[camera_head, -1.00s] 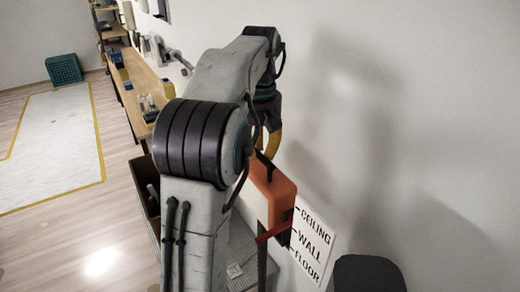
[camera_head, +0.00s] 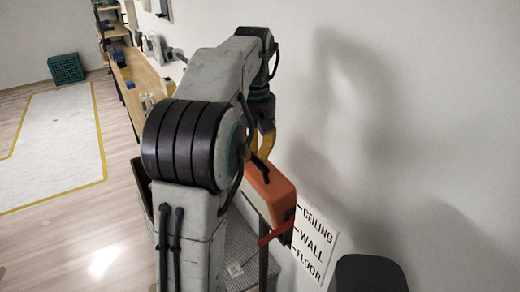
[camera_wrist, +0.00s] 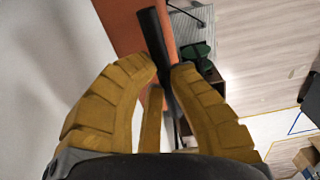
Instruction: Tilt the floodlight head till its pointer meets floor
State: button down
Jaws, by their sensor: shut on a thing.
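The orange floodlight head (camera_head: 275,192) is at the wall, with a black handle (camera_head: 259,168) on its top. My gripper (camera_head: 262,158) reaches down to this handle. In the wrist view, my gripper's yellow fingers (camera_wrist: 163,72) are shut around the black handle (camera_wrist: 153,32), with the orange head (camera_wrist: 122,22) behind. A red pointer (camera_head: 276,234) sticks out at the head's lower end. Its right end looks near the WALL mark, above FLOOR; the exact meeting point is hard to tell. The white scale plate (camera_head: 322,228) reads CEILING, WALL, FLOOR from top to bottom.
A dark rounded object (camera_head: 367,275) stands at the lower right by the wall. A grey perforated surface (camera_head: 238,250) lies below the head. A wooden bench (camera_head: 141,75) runs along the wall behind. The floor at left is open, with a teal crate (camera_head: 66,68) far back.

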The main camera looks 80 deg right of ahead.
jog(key=w+a+f, duration=0.1)
jog(key=w+a+f+b, duration=0.1)
jog(key=w, duration=0.1)
jog(key=shift+a+f, duration=0.1)
jog(key=shift+a, duration=0.25)
jog(key=c, duration=1.8)
grip_release()
jog(key=shift+w+a+f+b, duration=0.15)
jog(key=shift+w+a+b, duration=0.05)
jog(key=shift+w+b, duration=0.1)
jog(key=shift+c, duration=0.2)
jog(key=o, duration=0.4)
jog(key=shift+s+d, duration=0.2)
jog(key=o, duration=0.4)
jog(key=shift+r, duration=0.2)
jog(key=shift+w, duration=0.1)
jog(key=shift+r, duration=3.7)
jog(key=shift+o, duration=0.4)
